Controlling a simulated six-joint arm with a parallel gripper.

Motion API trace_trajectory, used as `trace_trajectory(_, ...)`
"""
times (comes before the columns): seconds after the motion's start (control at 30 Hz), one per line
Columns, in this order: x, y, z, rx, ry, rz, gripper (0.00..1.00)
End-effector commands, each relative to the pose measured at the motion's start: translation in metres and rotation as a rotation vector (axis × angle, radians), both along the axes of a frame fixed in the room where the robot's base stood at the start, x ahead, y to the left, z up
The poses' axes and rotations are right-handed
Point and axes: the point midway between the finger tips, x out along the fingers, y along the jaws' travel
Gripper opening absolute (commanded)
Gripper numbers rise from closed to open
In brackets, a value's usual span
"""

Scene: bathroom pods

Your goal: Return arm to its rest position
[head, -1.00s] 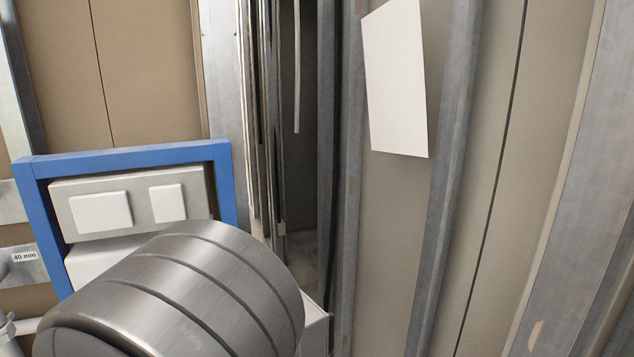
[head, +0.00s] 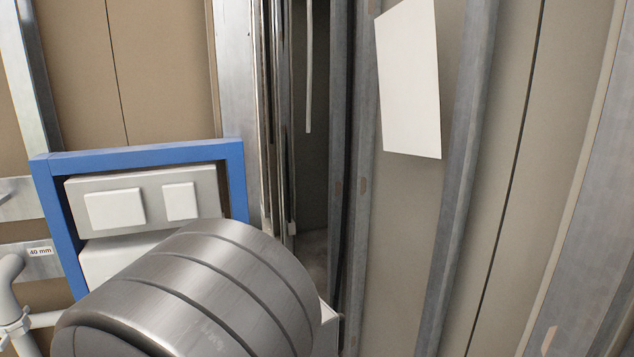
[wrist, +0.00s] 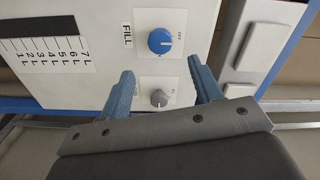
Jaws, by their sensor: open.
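In the wrist view my gripper (wrist: 165,88) is open and empty, its two blue-grey fingers apart. It faces a white panel (wrist: 90,85) with a blue knob (wrist: 160,41) marked FILL and OFF. A smaller grey knob (wrist: 159,98) appears between the fingers. I cannot tell how far the fingers are from the panel. In the head view the gripper is not visible. A large ribbed grey cylinder, which may be part of my arm, covers the lower left.
A blue frame (head: 140,156) holds a grey plate (head: 150,192) with two white buttons. Grey pipes (head: 12,300) stand at the far left. Metal studs (head: 460,160) and beige boards (head: 510,150) line the right, with a white sheet (head: 410,80). A dark narrow gap lies in the middle.

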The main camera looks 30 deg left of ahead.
Motion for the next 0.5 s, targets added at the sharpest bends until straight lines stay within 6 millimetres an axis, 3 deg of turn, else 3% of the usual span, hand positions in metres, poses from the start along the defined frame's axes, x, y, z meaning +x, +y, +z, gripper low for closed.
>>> trace_trajectory(0.5, 0.074, 0.072, 0.0, 0.003, 0.002, -0.003, 0.59)
